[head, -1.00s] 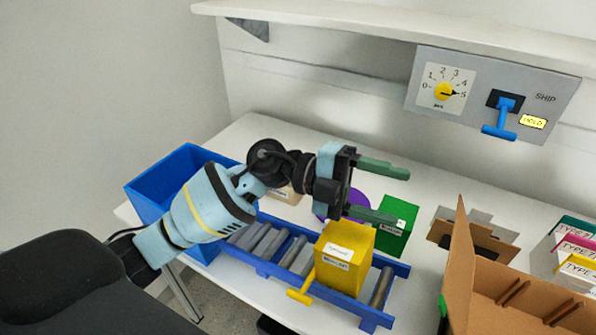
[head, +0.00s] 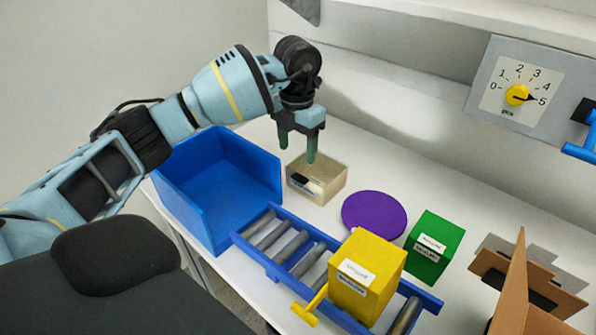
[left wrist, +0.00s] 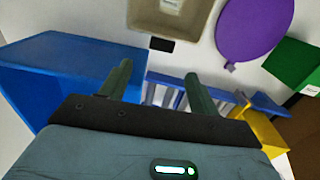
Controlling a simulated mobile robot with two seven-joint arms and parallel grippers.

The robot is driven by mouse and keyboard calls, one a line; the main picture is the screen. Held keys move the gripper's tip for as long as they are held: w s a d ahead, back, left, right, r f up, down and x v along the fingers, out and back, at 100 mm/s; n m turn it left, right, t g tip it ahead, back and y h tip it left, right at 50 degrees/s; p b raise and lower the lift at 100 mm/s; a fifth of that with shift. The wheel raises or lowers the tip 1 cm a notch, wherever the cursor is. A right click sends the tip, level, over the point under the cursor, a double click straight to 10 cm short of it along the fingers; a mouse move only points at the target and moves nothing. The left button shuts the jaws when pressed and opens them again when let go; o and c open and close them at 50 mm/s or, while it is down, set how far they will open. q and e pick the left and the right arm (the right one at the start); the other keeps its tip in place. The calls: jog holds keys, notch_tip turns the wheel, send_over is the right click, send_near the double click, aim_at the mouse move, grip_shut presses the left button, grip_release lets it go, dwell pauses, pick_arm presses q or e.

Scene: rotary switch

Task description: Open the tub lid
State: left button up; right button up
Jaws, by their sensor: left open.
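The beige tub (head: 333,186) sits on the white table, right of the blue bin. A small black tab (head: 304,181) is on its near side. I cannot tell the lid's edges from the tub. My left gripper (head: 297,148) points down, open and empty, over the back left of the tub; contact is unclear. In the left wrist view the tub (left wrist: 172,22) and its black tab (left wrist: 161,44) lie at the top, beyond the fingertips. My right gripper is not in view.
A blue bin (head: 245,178) stands left of the tub. A blue roller conveyor (head: 262,258) runs in front, bearing a yellow box (head: 366,277). A dial panel (head: 478,99) is on the back wall.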

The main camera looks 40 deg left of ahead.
aim_at(298, 179)
pick_arm(q)
jog(key=shift+d+f, duration=0.1)
jog(key=shift+f, duration=3.8)
jog(key=shift+c, duration=0.3)
